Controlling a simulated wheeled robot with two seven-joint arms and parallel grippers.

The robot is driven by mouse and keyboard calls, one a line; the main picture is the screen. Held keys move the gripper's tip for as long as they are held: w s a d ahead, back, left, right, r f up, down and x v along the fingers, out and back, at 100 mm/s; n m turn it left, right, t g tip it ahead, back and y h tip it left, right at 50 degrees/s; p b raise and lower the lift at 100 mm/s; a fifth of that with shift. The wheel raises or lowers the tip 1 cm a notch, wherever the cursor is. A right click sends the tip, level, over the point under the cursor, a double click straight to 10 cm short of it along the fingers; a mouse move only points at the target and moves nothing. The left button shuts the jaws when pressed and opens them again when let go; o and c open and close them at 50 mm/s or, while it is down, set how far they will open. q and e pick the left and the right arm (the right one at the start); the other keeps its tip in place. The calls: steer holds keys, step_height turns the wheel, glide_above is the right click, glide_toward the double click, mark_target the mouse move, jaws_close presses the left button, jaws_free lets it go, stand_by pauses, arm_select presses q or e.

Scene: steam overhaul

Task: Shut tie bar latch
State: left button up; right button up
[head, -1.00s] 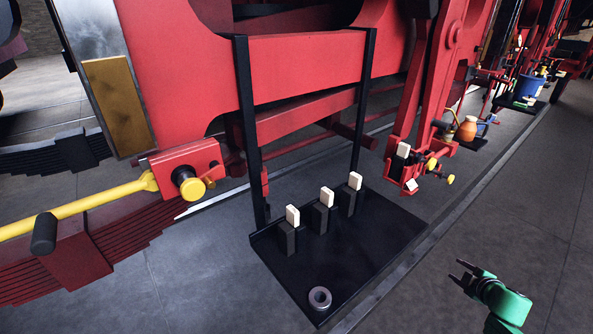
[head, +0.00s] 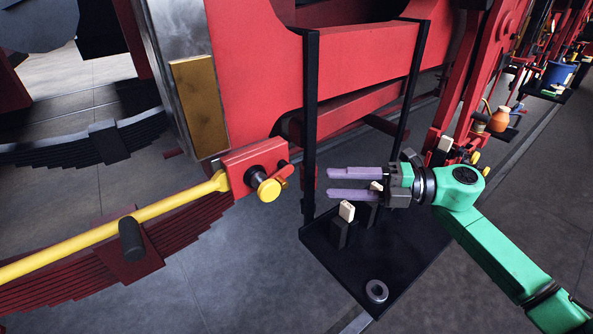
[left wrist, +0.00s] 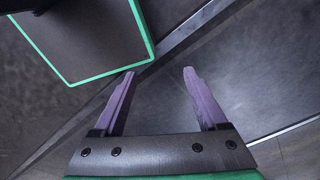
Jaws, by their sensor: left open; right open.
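The yellow tie bar (head: 120,232) runs in from the left to a red bracket (head: 243,163), with a black handle (head: 132,238) on it.
A black tray (head: 345,265) hangs from black uprights (head: 311,110) below my right gripper. It holds black posts with white blocks (head: 347,211) and a metal ring (head: 377,291). The red locomotive frame (head: 345,50) stands behind. Leaf springs (head: 75,146) lie left.

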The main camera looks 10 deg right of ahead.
mark_target(285, 182)
steer(key=p+x, duration=0.1)
steer(key=x, duration=0.2)
steer(key=p+x, duration=0.1)
steer(key=x, duration=0.3)
steer(key=p+x, duration=0.1)
steer(key=x, duration=0.2)
steer(key=shift+a+r, duration=0.35)
arm_select(q)
steer(key=a+r, duration=0.4)
arm_select(e)
steer(key=shift+w+a+f, duration=0.1)
steer(key=shift+f, duration=0.05)
steer(key=shift+d+f, duration=0.1)
steer(key=shift+d, duration=0.15)
steer(key=shift+s+d, duration=0.2)
steer(key=shift+d, duration=0.2)
steer(key=shift+c, duration=0.9)
steer(key=shift+a, duration=0.15)
jaws_close()
arm_select(q)
steer(key=f+b, duration=0.1)
steer(key=d+f+b, duration=0.1)
steer(key=f+b, duration=0.1)
steer(key=d+f+b, duration=0.1)
steer(key=shift+w+f, duration=0.2)
steer(key=shift+f, duration=0.1)
arm_select(e)
steer(key=shift+r+m+t+y, duration=0.3)
steer(key=shift+m+t+y, duration=0.2)
steer(key=shift+m+y, duration=0.6)
